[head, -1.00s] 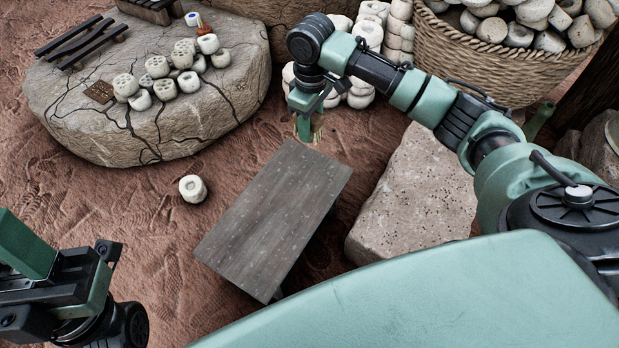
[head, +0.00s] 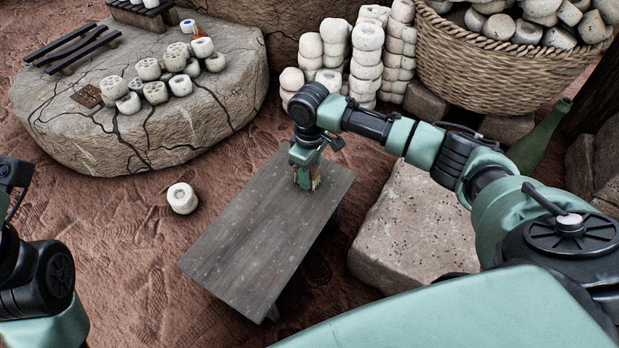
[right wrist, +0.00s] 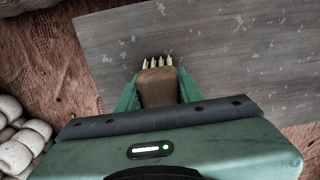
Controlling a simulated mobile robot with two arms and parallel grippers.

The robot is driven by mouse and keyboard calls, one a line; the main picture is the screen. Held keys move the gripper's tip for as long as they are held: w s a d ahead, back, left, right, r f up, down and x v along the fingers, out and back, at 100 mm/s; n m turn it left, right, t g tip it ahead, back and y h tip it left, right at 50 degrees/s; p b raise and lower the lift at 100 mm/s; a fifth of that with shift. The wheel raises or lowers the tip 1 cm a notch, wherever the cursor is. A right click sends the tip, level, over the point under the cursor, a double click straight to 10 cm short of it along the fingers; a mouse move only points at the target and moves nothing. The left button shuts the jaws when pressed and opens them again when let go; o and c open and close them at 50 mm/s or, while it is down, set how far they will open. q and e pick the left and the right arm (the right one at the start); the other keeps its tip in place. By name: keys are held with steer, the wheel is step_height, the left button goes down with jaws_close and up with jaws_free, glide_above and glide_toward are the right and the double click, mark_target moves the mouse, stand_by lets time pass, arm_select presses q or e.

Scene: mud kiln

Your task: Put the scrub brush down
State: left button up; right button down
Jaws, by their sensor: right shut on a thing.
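The scrub brush (right wrist: 158,86) has a brown wooden body and pale bristles. In the right wrist view it sits between the green fingers of my right gripper (right wrist: 157,90), which is shut on it, bristles pointing away from the wrist towards the bench. In the head view my right gripper (head: 307,180) is over the far right end of the grey wooden bench (head: 240,240), hiding most of the brush. I cannot tell whether the bristles touch the bench top. Only dark and green links of my left arm show at the left edge; its gripper is out of view.
The bench top is otherwise bare. A pale block (head: 420,230) stands to its right. A cracked boulder (head: 190,125) at the upper left bears several pale pots. One pale pot (head: 182,198) lies on the ground. Stacked pots (head: 366,65) and a full basket (head: 500,60) stand behind.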

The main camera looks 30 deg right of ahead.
stand_by(0.3)
steer(key=c, duration=0.9)
jaws_free()
steer(key=shift+f, duration=0.1)
